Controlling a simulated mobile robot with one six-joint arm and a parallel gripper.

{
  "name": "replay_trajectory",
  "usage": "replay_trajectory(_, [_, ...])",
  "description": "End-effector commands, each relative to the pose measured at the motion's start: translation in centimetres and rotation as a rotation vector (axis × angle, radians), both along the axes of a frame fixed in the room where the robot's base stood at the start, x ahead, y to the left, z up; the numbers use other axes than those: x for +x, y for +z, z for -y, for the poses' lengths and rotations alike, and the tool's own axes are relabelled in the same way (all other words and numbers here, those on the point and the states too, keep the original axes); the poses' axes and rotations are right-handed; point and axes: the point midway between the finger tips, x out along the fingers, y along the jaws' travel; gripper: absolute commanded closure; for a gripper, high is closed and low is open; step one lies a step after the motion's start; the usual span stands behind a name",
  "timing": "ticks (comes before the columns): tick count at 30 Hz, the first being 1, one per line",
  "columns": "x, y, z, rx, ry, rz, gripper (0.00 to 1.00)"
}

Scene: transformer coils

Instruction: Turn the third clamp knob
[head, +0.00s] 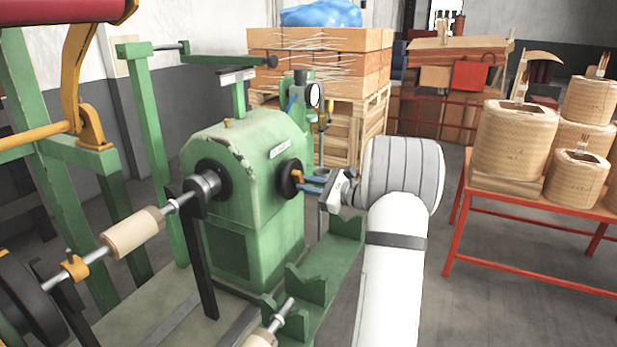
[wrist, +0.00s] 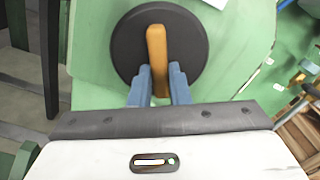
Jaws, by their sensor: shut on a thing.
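A round black knob (head: 287,186) with an orange bar handle is mounted on the right side of the green winding machine (head: 245,200). In the wrist view, the black knob (wrist: 195,45) fills the upper middle, and its orange bar (wrist: 157,45) stands nearly upright. My gripper (wrist: 159,78) has its blue fingers on either side of the bar's lower part, shut on it. In the head view my gripper (head: 303,182) reaches the knob from the right. I cannot tell from the frames whether this is the third clamp knob.
A green bed with V-shaped rests (head: 305,287) lies below my arm. A shaft with a tan spool (head: 132,232) extends at the left. A red table (head: 520,220) with several wound coils stands at the right. Stacked crates (head: 320,55) stand behind. Open floor lies right of my arm.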

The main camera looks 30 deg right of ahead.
Motion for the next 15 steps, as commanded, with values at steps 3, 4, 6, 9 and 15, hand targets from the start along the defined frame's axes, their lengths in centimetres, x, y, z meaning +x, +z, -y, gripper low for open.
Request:
replay_trajectory(3, [-0.03, 0.08, -0.05, 0.053, 0.0, -0.038, 1.0])
replay_trajectory(4, [-0.04, 0.07, -0.06, 0.063, 0.0, -0.045, 1.0])
replay_trajectory(6, [-0.05, 0.02, -0.07, 0.084, 0.0, -0.059, 1.0])
replay_trajectory(9, [-0.06, -0.03, -0.09, 0.106, 0.0, -0.074, 1.0])
replay_trajectory(15, [-0.07, -0.13, -0.1, 0.128, 0.0, -0.087, 1.0])
